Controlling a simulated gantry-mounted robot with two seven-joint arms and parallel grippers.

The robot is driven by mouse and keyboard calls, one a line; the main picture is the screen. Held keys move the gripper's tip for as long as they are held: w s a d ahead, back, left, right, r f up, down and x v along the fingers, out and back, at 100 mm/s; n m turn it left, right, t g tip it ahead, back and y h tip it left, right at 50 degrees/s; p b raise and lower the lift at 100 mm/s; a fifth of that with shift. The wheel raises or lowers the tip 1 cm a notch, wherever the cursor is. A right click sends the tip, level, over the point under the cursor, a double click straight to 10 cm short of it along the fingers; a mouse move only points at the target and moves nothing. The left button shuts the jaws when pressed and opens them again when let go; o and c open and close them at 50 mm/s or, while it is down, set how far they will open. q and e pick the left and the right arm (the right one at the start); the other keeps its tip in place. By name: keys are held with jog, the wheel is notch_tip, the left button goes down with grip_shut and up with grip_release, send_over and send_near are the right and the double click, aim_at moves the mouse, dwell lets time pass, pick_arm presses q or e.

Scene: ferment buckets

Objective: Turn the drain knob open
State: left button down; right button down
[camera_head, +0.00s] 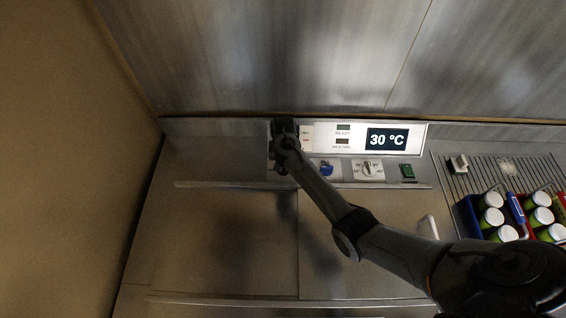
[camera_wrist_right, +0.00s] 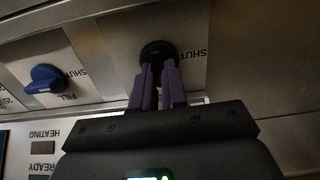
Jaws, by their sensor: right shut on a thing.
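The drain knob (camera_wrist_right: 158,50) is a dark round knob on a metal panel with "SHUT" lettering beside it in the right wrist view. My right gripper (camera_wrist_right: 158,68) has its two purple-grey fingers closed on this knob, one on each side. The fingers cover part of the knob, so its exact angle is hard to tell. In the head view my right gripper (camera_head: 283,160) is at the left end of the control panel (camera_head: 316,131) and hides the drain knob. My left gripper is not in view.
A blue fill knob (camera_wrist_right: 45,79) is beside the drain knob; it also shows in the head view (camera_head: 326,169). White-capped containers (camera_head: 493,199) stand far right.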

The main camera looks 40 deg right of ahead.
jog(key=shift+r, duration=0.1)
dwell(0.3)
jog(key=c, duration=1.2)
grip_release()
jog(key=shift+o, duration=0.2)
notch_tip(320, 180, up, 11)
